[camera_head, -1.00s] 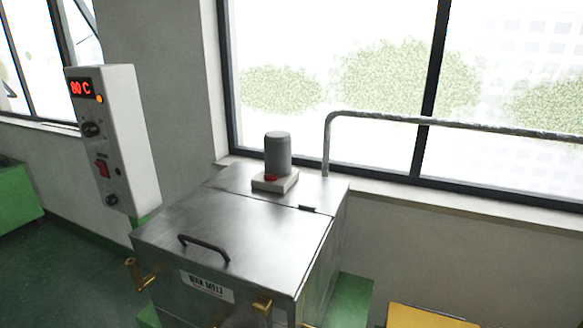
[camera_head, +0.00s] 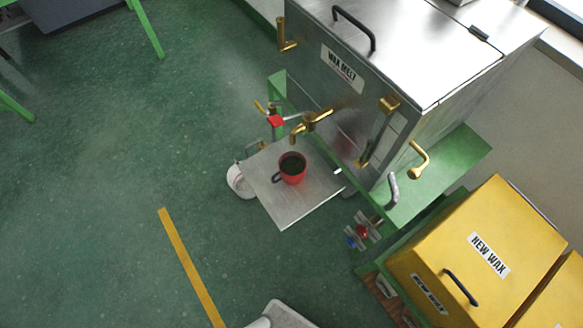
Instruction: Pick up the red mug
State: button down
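The red mug (camera_head: 293,180) stands upright on a square grey metal plate (camera_head: 300,210) below the brass tap (camera_head: 312,122) of the wax melt tank. Its inside looks dark, and its handle points to the lower left. My gripper is not in view.
The steel wax melt tank (camera_head: 440,50) stands behind and to the right of the mug. A red-handled valve (camera_head: 276,120) is close by. A white round object (camera_head: 240,182) sits at the plate's left edge. A yellow "NEW WAX" box (camera_head: 480,240) is at lower right. Green floor (camera_head: 120,180) is open on the left.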

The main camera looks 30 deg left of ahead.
aim_at(293, 165)
jog(key=j+u, duration=0.35)
jog(key=i+j+u, duration=0.3)
jog(key=j, duration=0.15)
jog(key=j+u, duration=0.35)
jog(key=i+j, duration=0.05)
